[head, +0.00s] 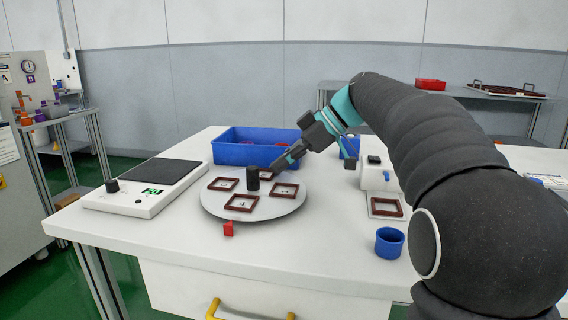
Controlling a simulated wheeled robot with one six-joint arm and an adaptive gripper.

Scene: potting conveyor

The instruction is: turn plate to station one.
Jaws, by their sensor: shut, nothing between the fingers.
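A round light-grey turn plate (216,211) lies on the white table. Several dark red square frames sit on it; the one at the front (241,203) bears a mark that looks like a 4. A black upright knob (252,178) stands near the plate's middle. A small red pointer (228,229) stands on the table at the plate's front edge. My gripper (277,167) is shut and empty, reaching in from the right over the plate's far side, close to the knob and the rear frame (266,174). I cannot tell whether it touches either.
A blue bin (243,153) stands behind the plate. A scale (146,186) with a dark top is at the left. A white device (375,175) with a red frame (386,207) and a blue cup (389,242) are at the right. The table's front is clear.

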